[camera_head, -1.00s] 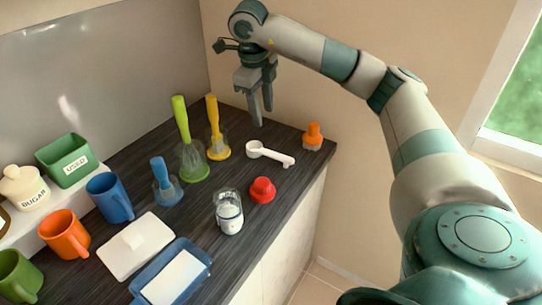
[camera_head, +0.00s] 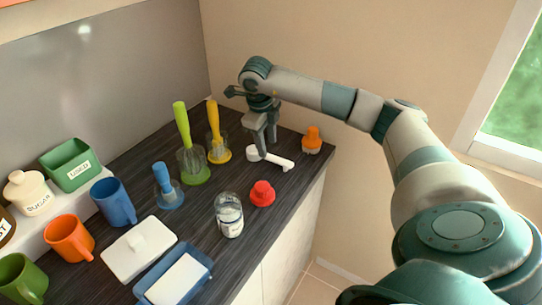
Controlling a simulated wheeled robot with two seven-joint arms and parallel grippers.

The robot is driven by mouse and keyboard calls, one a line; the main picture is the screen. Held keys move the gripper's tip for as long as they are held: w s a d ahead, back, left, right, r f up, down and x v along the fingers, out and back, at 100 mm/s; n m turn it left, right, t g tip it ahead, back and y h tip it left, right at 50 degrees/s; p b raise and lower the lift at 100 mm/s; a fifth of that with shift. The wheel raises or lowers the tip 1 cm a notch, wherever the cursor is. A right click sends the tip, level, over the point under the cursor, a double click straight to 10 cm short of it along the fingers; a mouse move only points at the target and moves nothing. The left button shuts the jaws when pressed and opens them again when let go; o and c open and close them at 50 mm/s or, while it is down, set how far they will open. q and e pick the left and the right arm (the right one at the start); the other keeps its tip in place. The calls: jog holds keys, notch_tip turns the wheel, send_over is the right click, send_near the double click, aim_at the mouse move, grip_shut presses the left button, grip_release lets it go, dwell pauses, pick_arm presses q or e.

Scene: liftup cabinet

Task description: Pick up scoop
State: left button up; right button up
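The white scoop (camera_head: 282,162) lies on the dark countertop near its right end, its round bowl to the left and its handle pointing right. My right gripper (camera_head: 268,149) points down right at the scoop, its fingers apart and overlapping the part where bowl and handle meet. The near finger covers a piece of the scoop. I cannot tell whether the fingers touch it. My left gripper is not in view.
An orange-topped brush (camera_head: 312,140) stands right of the scoop, and a red-topped object (camera_head: 262,194) in front. A yellow-handled utensil (camera_head: 214,135) and a green-handled whisk (camera_head: 187,145) stand left. A glass jar (camera_head: 229,216) is nearer. The wall is behind.

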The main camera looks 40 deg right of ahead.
aim_at(269, 155)
dwell(0.3)
jog(key=shift+d+f+p, duration=0.15)
jog(key=shift+f+p, duration=0.45)
jog(key=shift+p, duration=0.05)
jog(key=f, duration=0.1)
jog(key=f+p, duration=0.1)
jog(key=f, duration=0.1)
jog(key=shift+w+d, duration=0.2)
jog(key=shift+d, duration=0.05)
jog(key=shift+d+f+p, duration=0.1)
jog(key=shift+f+p, duration=0.2)
jog(key=shift+f, duration=0.2)
grip_shut()
